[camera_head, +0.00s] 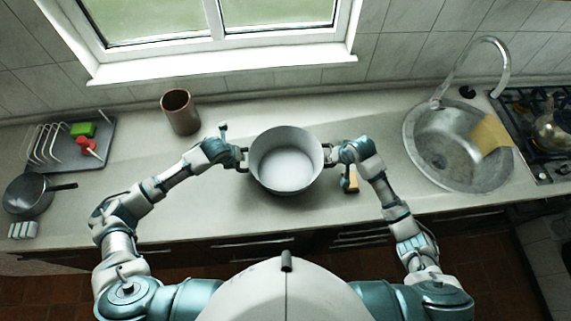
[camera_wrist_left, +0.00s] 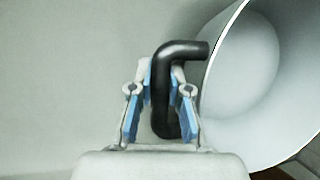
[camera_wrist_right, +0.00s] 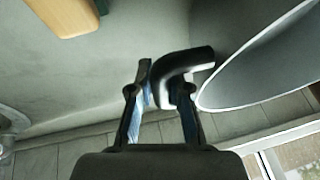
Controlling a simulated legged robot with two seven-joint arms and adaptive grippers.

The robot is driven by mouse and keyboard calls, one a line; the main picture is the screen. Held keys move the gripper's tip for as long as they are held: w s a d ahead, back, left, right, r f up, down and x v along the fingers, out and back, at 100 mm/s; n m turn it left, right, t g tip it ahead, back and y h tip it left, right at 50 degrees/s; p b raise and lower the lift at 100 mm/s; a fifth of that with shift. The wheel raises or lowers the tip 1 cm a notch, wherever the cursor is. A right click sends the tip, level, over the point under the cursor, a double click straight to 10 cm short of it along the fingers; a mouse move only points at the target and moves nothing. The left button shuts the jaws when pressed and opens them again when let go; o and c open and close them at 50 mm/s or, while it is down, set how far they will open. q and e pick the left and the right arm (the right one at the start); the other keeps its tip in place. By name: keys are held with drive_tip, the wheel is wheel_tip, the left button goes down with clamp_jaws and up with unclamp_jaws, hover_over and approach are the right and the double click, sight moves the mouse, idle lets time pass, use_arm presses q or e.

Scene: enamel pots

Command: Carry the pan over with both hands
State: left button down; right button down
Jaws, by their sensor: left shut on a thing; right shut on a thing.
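The pan is a wide white enamel pot (camera_head: 287,160) with two dark side handles, in the middle of the counter in the head view. My left gripper (camera_head: 238,158) is shut on its left handle (camera_wrist_left: 163,95), which stands between the blue-padded fingers in the left wrist view. My right gripper (camera_head: 333,154) is shut on the right handle (camera_wrist_right: 185,65), between the fingers in the right wrist view. The pot is upright and looks empty. I cannot tell whether its base touches the counter.
A round metal sink (camera_head: 425,160) with a yellow cloth (camera_head: 490,134) lies right, then a stove (camera_head: 550,125) with a kettle. A wooden-topped item (camera_head: 350,180) lies near my right gripper. A brown cup (camera_head: 180,112), a dish rack (camera_head: 65,150) and a dark pan (camera_head: 28,196) stand left.

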use_arm(q)
drive_tip(key=shift+a+r, duration=0.1)
